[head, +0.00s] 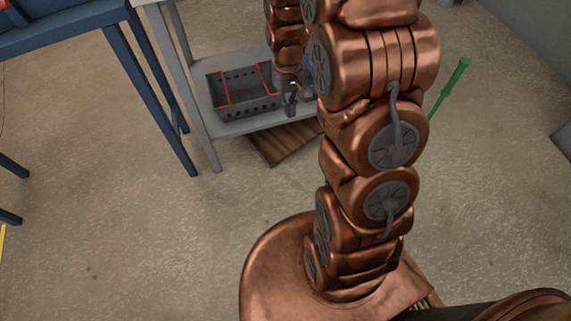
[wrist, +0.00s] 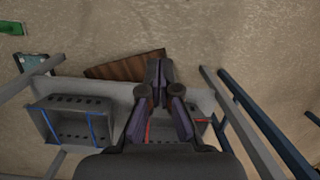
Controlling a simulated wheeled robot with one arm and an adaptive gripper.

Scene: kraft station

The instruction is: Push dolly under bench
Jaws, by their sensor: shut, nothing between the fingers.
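The dolly shows as a brown slatted wooden deck (head: 285,147) on the floor at the grey bench. Its near part sticks out past the bench's lower shelf (head: 228,127), and the shelf hides the rest in the head view. In the wrist view the deck (wrist: 115,68) lies along the edge of the shelf (wrist: 100,88). My gripper (head: 291,98) is shut and empty, with its fingers pointing down. In the wrist view its fingertips (wrist: 158,72) overlap the deck's right end; I cannot tell whether they touch it. The dolly's wheels are hidden.
A dark crate with red bars (head: 243,105) stands on the shelf; a crate with blue bars (wrist: 48,124) shows in the wrist view. Grey bench legs (head: 200,125) and a blue table (head: 150,90) are at left. A green pole (head: 450,90) stands right. The front floor is clear.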

